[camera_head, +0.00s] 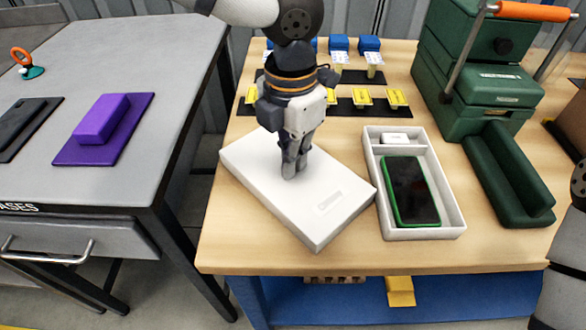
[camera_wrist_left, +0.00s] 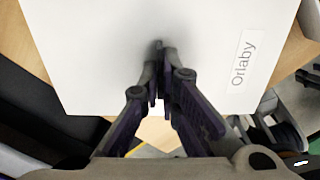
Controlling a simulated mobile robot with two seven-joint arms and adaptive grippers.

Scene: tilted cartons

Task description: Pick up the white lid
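The white lid (camera_head: 255,185) lies flat and turned at an angle on the wooden table, left of the open white box. It also fills much of the left wrist view (camera_wrist_left: 90,50), with an "Orlaby" label near one edge. My left gripper (camera_head: 293,172) points down over the lid's top, toward its far side. Its fingers look closed together in the left wrist view (camera_wrist_left: 160,55), with nothing seen between them. The tips are at or just above the lid's surface; I cannot tell whether they touch. My right gripper is out of view; part of my right arm shows at the right edge.
The open white box (camera_head: 455,213) holds a green-edged black phone (camera_head: 412,192) and a small white item (camera_head: 394,138). A green machine (camera_head: 480,75) stands at back right. Yellow and blue pieces line the back. A grey desk (camera_head: 150,75) with a purple box (camera_head: 101,120) stands left, across a gap.

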